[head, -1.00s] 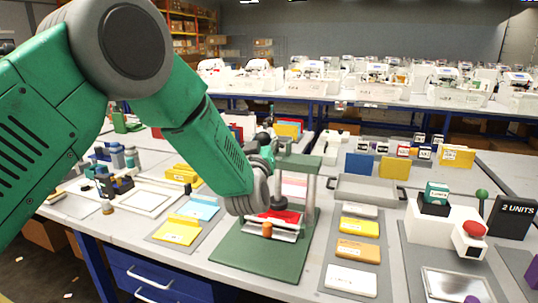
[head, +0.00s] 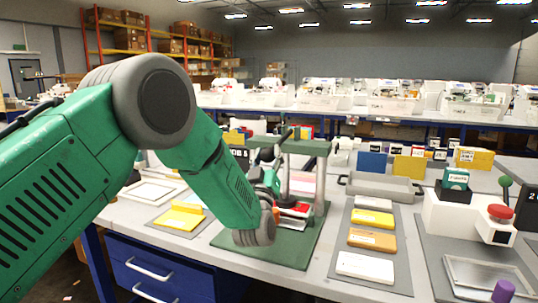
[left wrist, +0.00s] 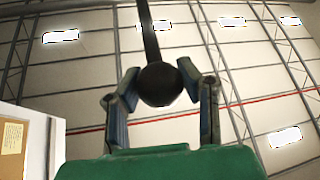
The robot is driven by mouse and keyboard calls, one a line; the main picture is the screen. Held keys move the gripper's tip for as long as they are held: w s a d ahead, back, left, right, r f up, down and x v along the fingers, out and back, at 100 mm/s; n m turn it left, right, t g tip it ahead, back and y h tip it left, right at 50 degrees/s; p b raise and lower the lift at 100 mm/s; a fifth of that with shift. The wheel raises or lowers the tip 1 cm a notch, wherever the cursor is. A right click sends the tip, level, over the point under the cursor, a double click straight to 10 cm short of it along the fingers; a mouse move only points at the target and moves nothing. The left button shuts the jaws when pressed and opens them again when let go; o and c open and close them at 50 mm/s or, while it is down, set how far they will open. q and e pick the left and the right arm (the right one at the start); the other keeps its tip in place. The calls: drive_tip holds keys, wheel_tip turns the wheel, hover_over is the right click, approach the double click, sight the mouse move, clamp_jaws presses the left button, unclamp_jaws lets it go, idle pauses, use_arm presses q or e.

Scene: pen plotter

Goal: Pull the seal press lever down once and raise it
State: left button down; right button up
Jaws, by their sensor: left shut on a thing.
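The seal press (head: 305,147) stands on a green base plate (head: 290,252), with a green top beam on pale posts. A red item (head: 297,210) lies low in the press. My left gripper (head: 276,150) reaches up beside the press, partly hidden by my own wrist. In the left wrist view the lever's dark round knob (left wrist: 160,84) sits between the two fingers of my left gripper (left wrist: 160,76), which is shut on it. The dark lever rod (left wrist: 148,35) runs up from the knob. My right gripper is out of view.
A grey mat with white, yellow and orange blocks (head: 371,240) lies right of the press. Behind it is a grey tray (head: 383,187). Farther right stands a white unit with a red button (head: 501,212). A yellow pad (head: 180,217) lies left.

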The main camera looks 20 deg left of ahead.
use_arm(q)
drive_tip(key=shift+d+f, duration=0.1)
drive_tip(key=shift+f, duration=0.55)
drive_tip(key=c, duration=1)
unclamp_jaws()
drive_tip(key=shift+s, duration=0.1)
drive_tip(key=shift+r, duration=0.15)
drive_tip(key=v, duration=1.2)
